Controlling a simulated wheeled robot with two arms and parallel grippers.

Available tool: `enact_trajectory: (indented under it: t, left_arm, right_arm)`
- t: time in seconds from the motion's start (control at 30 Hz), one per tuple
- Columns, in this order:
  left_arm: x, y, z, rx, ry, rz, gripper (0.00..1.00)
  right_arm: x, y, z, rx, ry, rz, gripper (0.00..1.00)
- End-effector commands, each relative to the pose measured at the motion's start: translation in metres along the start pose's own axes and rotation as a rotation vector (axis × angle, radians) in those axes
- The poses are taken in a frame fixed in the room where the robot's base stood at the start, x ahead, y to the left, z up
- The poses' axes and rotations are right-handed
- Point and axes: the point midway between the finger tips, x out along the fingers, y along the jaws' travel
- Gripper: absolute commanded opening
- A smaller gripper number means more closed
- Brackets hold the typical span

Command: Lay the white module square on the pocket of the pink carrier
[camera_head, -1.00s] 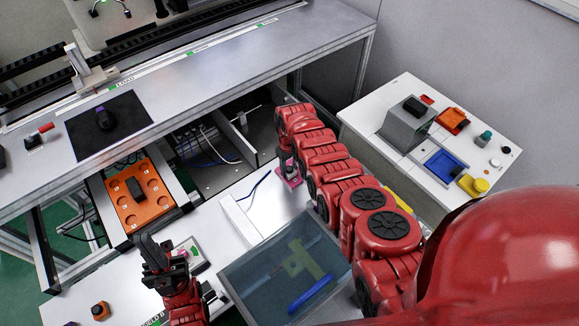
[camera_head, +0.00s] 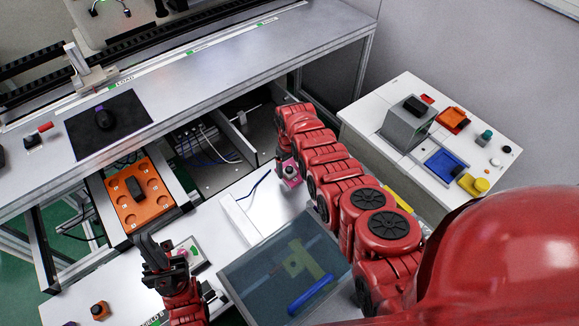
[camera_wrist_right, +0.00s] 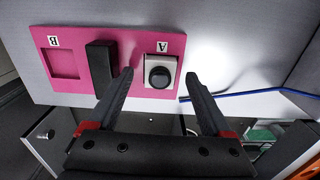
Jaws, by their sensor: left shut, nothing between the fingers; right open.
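The pink carrier (camera_head: 292,183) lies on the white bench, and its pink plate fills the upper left of the right wrist view (camera_wrist_right: 110,80). The white module (camera_wrist_right: 161,72), with a round black top, lies on the carrier beside the letter A. Its edges look about parallel to the carrier's, and it hides what is under it. The pocket by the letter B (camera_wrist_right: 63,63) is empty. My right gripper (camera_wrist_right: 160,75) is open, fingers apart on either side of the module in the picture, not visibly touching it. My left gripper (camera_head: 148,240) is shut and empty at the lower left.
A black block (camera_wrist_right: 101,66) stands on the carrier between A and B. A blue cable (camera_wrist_right: 240,92) lies near the carrier. A translucent bin (camera_head: 240,280) stands in front. An orange tray (camera_head: 150,205) is at left, and a side table (camera_head: 440,185) at right.

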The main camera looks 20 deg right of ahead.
Motion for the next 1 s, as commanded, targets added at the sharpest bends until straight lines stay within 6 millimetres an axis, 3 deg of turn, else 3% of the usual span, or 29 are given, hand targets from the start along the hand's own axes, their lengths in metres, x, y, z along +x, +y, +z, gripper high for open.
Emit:
enact_trajectory:
  t: [0.17, 0.53, 0.67, 0.73, 1.0]
  left_arm:
    - [0.03, -0.002, -0.005, 0.0, 0.0, 0.0, 0.0]
    - [0.106, -0.005, -0.018, 0.0, 0.0, 0.0, 0.0]
    - [0.118, -0.006, -0.02, 0.0, 0.0, 0.0, 0.0]
    - [0.107, -0.005, -0.018, 0.0, 0.0, 0.0, 0.0]
    - [0.106, -0.005, -0.018, 0.0, 0.0, 0.0, 0.0]
  right_arm:
    - [-0.032, 0.0, 0.0, 0.0, 0.001, 0.0, 0.84]
    - [-0.126, 0.0, -0.001, 0.0, 0.003, 0.001, 0.84]
    - [-0.154, 0.0, -0.001, 0.0, 0.005, 0.002, 0.84]
    - [-0.153, 0.0, -0.002, 0.0, 0.004, 0.001, 0.84]
    - [-0.17, 0.0, 0.0, 0.0, -0.002, -0.001, 0.84]
